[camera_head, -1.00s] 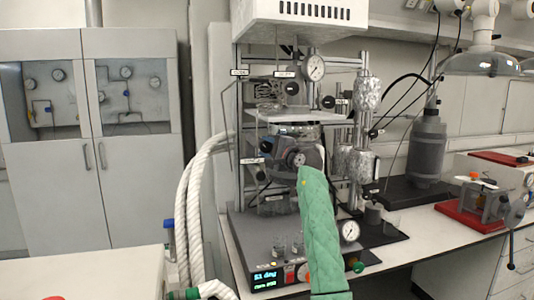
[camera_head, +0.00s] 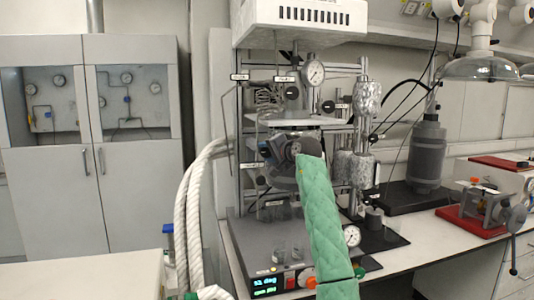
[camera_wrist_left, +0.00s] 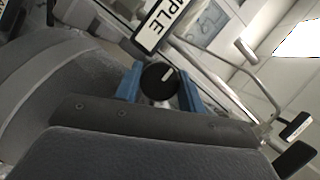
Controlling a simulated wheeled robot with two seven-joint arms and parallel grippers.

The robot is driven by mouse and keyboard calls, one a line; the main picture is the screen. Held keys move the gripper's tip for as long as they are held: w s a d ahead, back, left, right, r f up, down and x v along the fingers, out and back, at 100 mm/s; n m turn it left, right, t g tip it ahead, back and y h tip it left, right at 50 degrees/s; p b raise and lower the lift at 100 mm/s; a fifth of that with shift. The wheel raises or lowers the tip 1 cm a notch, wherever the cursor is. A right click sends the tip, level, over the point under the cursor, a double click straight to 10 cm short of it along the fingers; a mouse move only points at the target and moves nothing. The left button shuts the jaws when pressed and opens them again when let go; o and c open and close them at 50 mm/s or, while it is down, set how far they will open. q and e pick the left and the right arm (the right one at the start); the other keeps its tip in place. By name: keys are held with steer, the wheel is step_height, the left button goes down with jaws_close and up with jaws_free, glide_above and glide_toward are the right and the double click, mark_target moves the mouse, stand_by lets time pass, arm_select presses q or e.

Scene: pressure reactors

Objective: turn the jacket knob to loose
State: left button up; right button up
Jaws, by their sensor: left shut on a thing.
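A white label ending in "PLE" (camera_wrist_left: 160,22) is just above the knob; I cannot read a jacket label. In the head view my left arm in a green quilted sleeve (camera_head: 322,215) reaches up to the reactor stand, and the gripper hides the knob. My right gripper is not in view.
The reactor stand has a pressure gauge (camera_head: 313,72), a shelf plate (camera_head: 300,121) and foil-wrapped columns (camera_head: 367,97) close around the gripper. White hoses (camera_head: 187,215) run down on the left. A lit control box (camera_head: 265,284) is below. A grey bottle (camera_head: 427,150) stands to the right.

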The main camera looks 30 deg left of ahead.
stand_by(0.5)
arm_select(q)
steer(key=o, duration=0.7)
steer(key=shift+a+f, duration=0.1)
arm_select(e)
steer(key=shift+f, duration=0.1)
arm_select(q)
steer(key=shift+s+d, duration=0.15)
steer(key=shift+d, duration=0.4)
steer(key=shift+b+v, duration=0.6)
steer(key=shift+v, duration=0.4)
steer(key=b+v, duration=0.1)
steer(key=v, duration=0.3)
steer(key=shift+s+d, duration=0.15)
steer(key=shift+d, duration=0.1)
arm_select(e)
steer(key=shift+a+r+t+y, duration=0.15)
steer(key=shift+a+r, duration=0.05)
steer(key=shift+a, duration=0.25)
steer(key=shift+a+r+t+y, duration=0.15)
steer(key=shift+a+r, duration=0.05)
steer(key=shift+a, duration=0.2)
